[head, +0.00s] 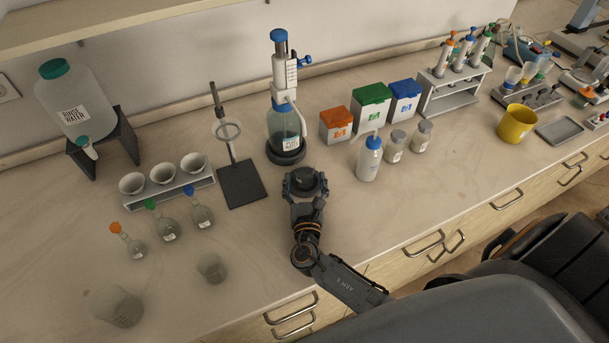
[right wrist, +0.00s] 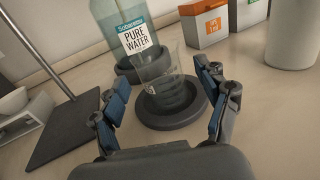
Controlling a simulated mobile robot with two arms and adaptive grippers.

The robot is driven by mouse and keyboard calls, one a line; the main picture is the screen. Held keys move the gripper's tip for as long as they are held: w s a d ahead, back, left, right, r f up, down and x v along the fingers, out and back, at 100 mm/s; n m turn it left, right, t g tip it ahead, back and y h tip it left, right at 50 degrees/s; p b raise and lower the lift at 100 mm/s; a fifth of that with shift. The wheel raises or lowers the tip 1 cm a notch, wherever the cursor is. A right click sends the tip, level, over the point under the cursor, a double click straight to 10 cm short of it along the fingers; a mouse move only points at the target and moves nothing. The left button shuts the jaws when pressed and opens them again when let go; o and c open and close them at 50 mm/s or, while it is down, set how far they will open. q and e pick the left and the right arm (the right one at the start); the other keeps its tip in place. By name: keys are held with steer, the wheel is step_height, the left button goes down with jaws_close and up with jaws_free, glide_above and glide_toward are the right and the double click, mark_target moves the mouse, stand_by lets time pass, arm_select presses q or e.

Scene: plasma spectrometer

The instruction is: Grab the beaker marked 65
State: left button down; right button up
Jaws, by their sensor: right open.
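My right gripper (head: 306,183) is open in front of the dispenser bottle (head: 284,128). In the right wrist view its fingers (right wrist: 163,78) stand apart, left and right of a clear beaker (right wrist: 160,72). The beaker is upright over a dark round base (right wrist: 180,120), in front of the bottle labelled "Pure Water" (right wrist: 122,28). Two other clear beakers, a small one (head: 211,268) and a larger one (head: 117,307), stand at the front left in the head view. My left gripper is not in view.
A ring stand (head: 243,185) is left of the right gripper. Three stoppered flasks (head: 167,228) and a rack with white cups (head: 163,188) are further left. A white bottle (head: 369,160) and two small jars are to the right. The front counter between is clear.

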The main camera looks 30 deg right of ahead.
steer(key=shift+x, duration=1.2)
steer(key=shift+w+d, duration=0.15)
steer(key=c, duration=1.3)
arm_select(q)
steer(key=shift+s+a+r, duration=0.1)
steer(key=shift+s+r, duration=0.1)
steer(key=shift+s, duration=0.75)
